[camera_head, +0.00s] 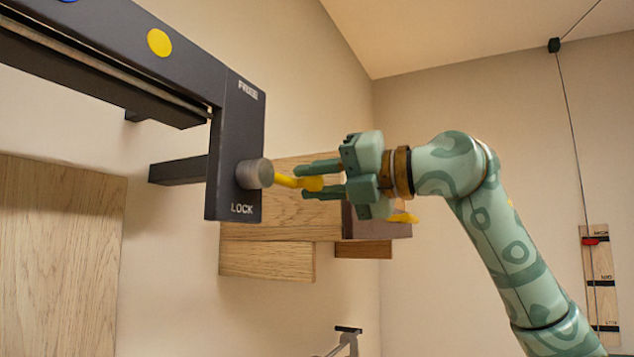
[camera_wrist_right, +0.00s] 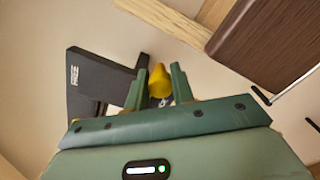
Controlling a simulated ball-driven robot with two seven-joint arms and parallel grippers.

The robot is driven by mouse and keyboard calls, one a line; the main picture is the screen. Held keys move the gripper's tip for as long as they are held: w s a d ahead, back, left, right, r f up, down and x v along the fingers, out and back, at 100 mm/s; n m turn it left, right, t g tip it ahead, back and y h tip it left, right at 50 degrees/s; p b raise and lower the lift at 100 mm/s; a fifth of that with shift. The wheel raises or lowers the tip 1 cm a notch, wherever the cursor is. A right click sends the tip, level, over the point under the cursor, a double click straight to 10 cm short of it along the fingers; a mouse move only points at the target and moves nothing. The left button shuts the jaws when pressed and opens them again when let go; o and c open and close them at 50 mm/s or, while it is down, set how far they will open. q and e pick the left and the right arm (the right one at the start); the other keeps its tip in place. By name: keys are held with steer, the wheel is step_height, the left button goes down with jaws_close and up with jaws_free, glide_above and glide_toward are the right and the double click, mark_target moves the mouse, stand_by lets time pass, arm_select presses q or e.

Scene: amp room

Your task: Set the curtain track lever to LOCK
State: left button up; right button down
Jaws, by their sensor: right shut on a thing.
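The curtain track lever (camera_head: 287,180) is a yellow handle on a round grey hub (camera_head: 254,174), fixed to the dark end plate (camera_head: 237,120) of the track. The plate reads FREE at its top and LOCK at its bottom. The hub sits just above the LOCK lettering, and the handle sticks out rightward. My right gripper (camera_head: 304,182) comes from the right, its two green fingers shut on the handle's rounded end. In the right wrist view, the yellow knob (camera_wrist_right: 160,84) lies between the fingers; the FREE end of the plate is behind left. My left gripper is out of view.
The dark track rail (camera_head: 110,45) with a yellow disc (camera_head: 159,42) runs to the upper left. Wooden panels (camera_head: 267,260) and a brown block (camera_head: 370,225) are behind my gripper. A cord and wooden scale board (camera_head: 601,270) hang on the far right wall.

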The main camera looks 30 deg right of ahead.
steer(key=shift+w+a+f, duration=0.1)
steer(key=shift+a+f, duration=0.05)
steer(key=shift+f, duration=0.15)
steer(key=c, duration=1.2)
jaws_free()
steer(key=shift+c, duration=0.2)
steer(key=shift+o, duration=0.3)
steer(key=shift+r, duration=0.1)
steer(key=shift+s+d+b, duration=0.3)
steer(key=shift+s+d, duration=0.05)
steer(key=shift+s, duration=0.05)
steer(key=b+v, duration=0.2)
steer(key=v, duration=1.3)
